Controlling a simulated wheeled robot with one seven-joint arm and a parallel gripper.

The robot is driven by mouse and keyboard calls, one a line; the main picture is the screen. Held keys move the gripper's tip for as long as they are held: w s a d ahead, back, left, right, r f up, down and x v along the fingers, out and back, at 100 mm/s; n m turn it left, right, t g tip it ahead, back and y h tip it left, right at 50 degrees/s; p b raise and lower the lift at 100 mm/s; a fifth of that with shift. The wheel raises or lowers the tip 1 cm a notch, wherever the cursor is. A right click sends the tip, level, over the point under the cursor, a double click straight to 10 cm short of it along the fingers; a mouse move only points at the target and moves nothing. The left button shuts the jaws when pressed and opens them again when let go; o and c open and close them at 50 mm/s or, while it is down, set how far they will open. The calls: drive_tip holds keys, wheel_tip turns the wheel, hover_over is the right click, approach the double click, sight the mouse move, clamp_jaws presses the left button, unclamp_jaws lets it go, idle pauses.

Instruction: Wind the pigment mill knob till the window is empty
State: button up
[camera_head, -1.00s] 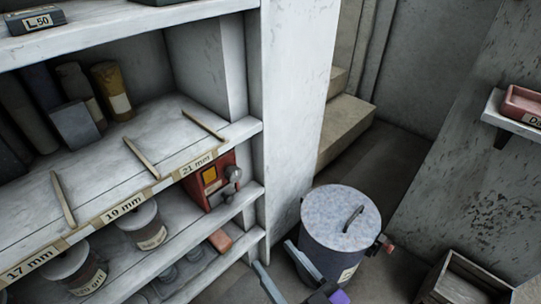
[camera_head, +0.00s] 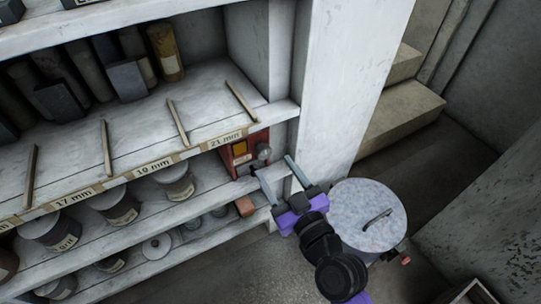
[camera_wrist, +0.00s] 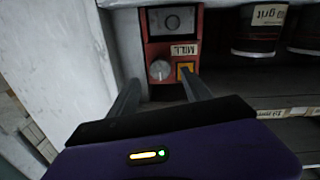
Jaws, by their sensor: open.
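The pigment mill (camera_head: 232,160) is a red box at the right end of a shelf. Its small square window (camera_head: 239,147) looks orange, and its round grey knob (camera_head: 263,152) is on the front. In the wrist view, the picture is upside down: the knob (camera_wrist: 160,70) is left of the orange window (camera_wrist: 185,71), near a "MILL" label. My gripper (camera_head: 272,165) is open and empty in front of the mill. In the wrist view, the gripper (camera_wrist: 160,77) has its fingers on either side of the knob; whether they touch it is unclear.
A lidded metal bin (camera_head: 368,215) stands on the floor beside my arm. A white shelf upright (camera_head: 345,80) rises right of the mill. Labelled jars (camera_head: 175,182) line the shelf to the left. A reddish block (camera_head: 245,206) lies on the shelf below.

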sight(265, 155)
drive_tip(key=shift+x, duration=2.5)
clamp_jaws()
